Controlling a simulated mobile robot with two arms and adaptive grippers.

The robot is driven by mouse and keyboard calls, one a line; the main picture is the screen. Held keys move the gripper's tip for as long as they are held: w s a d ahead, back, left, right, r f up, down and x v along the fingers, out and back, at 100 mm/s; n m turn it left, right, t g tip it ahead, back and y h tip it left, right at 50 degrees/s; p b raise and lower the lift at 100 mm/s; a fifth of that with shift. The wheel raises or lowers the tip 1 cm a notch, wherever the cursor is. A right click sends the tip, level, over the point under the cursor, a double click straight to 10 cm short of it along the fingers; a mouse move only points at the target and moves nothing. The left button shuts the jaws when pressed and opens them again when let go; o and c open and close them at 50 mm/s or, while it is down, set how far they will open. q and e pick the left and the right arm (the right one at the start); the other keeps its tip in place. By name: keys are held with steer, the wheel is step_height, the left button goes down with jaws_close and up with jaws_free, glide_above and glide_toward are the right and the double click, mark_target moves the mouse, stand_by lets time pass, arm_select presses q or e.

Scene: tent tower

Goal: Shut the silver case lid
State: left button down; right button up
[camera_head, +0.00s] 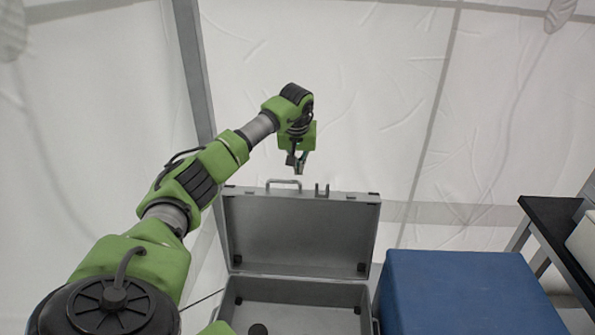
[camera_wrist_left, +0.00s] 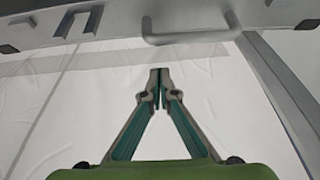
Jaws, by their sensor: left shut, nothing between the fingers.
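The silver case (camera_head: 300,285) stands open in the head view, its lid (camera_head: 300,232) raised upright at the back. The lid's handle (camera_head: 284,183) and a latch are on its top edge. My left gripper (camera_head: 299,171) is shut and empty, just above the lid's top edge near the handle. In the left wrist view the shut fingertips (camera_wrist_left: 159,75) point toward the lid edge (camera_wrist_left: 110,22) and handle (camera_wrist_left: 192,36), with a gap between them. A small dark round thing (camera_head: 257,329) shows inside the case. My right gripper is not in view.
A blue box (camera_head: 465,290) stands right of the case, close to it. A dark table (camera_head: 555,228) with a white thing on it is at the far right. White tent walls and a grey pole (camera_head: 196,80) are behind.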

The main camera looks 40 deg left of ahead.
arm_select(q)
steer(key=s+d, duration=0.1)
steer(key=s+d+p, duration=0.1)
steer(key=shift+s+d+r, duration=0.1)
steer(key=shift+s+r, duration=0.2)
steer(key=shift+s+d+f, duration=0.1)
steer(key=shift+s+d, duration=0.05)
